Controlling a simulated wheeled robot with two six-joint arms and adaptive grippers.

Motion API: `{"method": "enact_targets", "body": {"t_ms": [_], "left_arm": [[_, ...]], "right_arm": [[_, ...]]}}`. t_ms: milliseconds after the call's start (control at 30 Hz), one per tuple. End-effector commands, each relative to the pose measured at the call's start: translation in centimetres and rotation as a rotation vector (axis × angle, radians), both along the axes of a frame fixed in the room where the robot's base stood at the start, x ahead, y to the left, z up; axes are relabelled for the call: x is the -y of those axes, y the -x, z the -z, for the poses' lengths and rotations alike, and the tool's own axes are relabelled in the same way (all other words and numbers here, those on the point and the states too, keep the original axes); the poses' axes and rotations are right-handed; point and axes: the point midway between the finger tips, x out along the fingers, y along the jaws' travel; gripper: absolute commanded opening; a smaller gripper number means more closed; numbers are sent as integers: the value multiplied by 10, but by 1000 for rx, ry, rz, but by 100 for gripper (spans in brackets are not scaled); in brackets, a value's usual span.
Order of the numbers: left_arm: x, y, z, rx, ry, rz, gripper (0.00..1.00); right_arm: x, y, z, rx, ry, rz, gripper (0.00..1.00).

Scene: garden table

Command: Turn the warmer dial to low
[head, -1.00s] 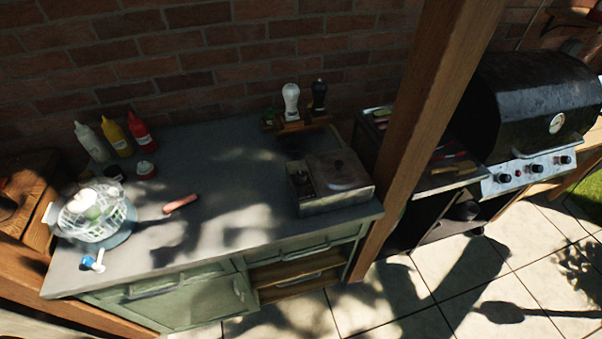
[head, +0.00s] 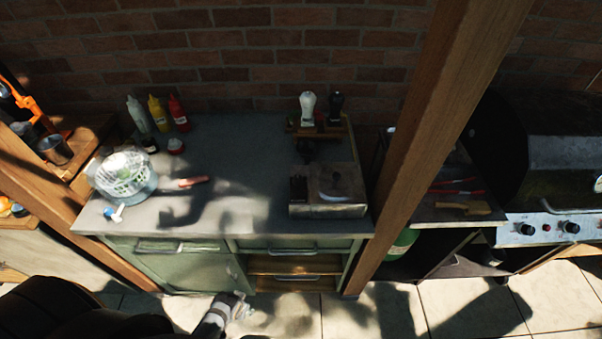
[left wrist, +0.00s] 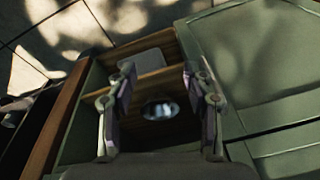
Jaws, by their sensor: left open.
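The warmer (head: 328,211) is a low, boxy unit at the right front of the grey counter, with a pale curved thing on its top. A dark panel (head: 298,188) is on its left side; I cannot make out a dial or its setting. My left gripper (head: 229,309) is low in front of the counter, below and left of the warmer and well apart from it. In the left wrist view my left gripper (left wrist: 158,75) is open and empty, with the wooden shelves between its fingers. My right gripper is in neither view.
A wire basket (head: 124,176), sauce bottles (head: 157,114) and a red-handled tool (head: 190,182) are on the counter's left. A rack with two mills (head: 320,129) stands behind the warmer. A wooden post (head: 420,140) rises at the right.

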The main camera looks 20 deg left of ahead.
Motion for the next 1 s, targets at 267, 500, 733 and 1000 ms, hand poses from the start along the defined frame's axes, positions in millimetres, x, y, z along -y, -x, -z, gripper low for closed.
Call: {"method": "enact_targets", "body": {"t_ms": [267,500,733,1000], "left_arm": [[10,-53,-124,50,-2,15,51],[22,-85,-243,94,6,40,51],[41,-137,-353,135,39,139,51],[61,-216,-407,157,92,302,51]], "right_arm": [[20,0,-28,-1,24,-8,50],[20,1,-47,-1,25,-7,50],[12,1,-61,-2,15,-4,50],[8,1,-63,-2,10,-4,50]]}}
